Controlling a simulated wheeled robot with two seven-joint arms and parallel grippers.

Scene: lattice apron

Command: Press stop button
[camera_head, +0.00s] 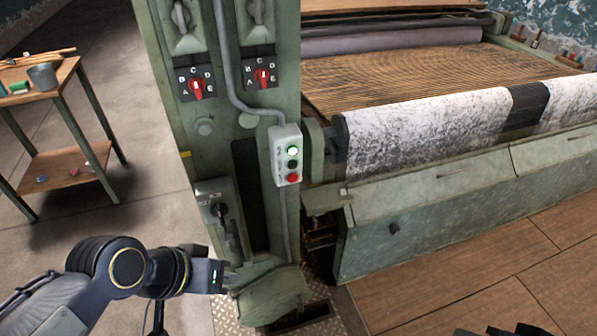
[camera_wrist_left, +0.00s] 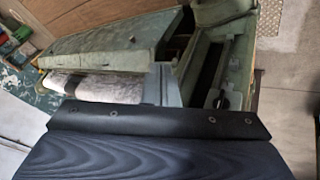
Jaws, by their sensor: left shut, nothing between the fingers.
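A grey control box (camera_head: 287,157) is mounted on the green machine column in the head view. In the left wrist view I cannot make out the buttons. A dark shape at the head view's bottom right edge may be my right gripper (camera_head: 503,330); its fingers are hidden.
The column carries two red rotary switches (camera_head: 196,87) and a lever switch box (camera_head: 217,212). The loom with its pale cloth roll (camera_head: 430,125) stands right of the box. A wooden side table (camera_head: 68,100) is at the left. A rounded green housing (camera_head: 272,297) lies beside my left gripper.

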